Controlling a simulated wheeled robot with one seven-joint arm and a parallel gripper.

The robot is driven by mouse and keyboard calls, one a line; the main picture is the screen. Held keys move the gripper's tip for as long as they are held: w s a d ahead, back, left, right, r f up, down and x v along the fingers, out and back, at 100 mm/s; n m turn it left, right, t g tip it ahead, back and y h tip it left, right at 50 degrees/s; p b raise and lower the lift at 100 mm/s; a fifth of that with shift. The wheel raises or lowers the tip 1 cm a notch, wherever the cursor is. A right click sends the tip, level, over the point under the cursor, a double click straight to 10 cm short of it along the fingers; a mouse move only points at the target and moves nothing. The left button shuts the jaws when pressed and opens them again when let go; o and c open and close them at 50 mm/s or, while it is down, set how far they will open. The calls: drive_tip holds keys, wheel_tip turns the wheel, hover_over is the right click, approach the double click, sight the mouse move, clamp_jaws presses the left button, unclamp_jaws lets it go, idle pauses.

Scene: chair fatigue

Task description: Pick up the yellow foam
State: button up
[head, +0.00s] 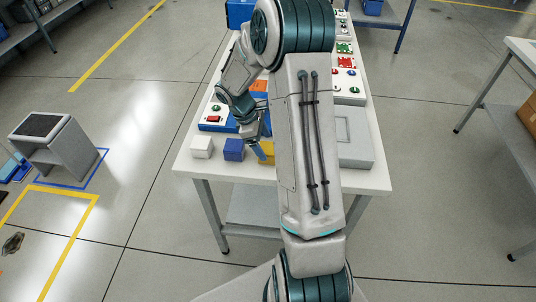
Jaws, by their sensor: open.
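The yellow foam (267,152) is a block near the front edge of the white table (289,174). My arm hides its right part. A white block (201,147) and a blue block (234,150) stand to its left in a row. My gripper (259,150) is at the left side of the yellow foam, pointing down, with its fingertips close to it in the picture. The jaws are open. I cannot tell whether a finger touches the foam.
Panels with red and green buttons (346,62) line the table's right side. A grey case (353,138) lies at its front right. A blue-based button panel (215,117) sits behind the white block. A grey stand (52,148) is on the floor at left.

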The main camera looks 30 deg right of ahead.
sight(268, 147)
drive_tip(key=shift+x, duration=1.9)
drive_tip(key=c, duration=1.1)
drive_tip(key=shift+o, duration=0.2)
drive_tip(key=shift+d+r, duration=0.1)
drive_tip(key=shift+r, duration=0.05)
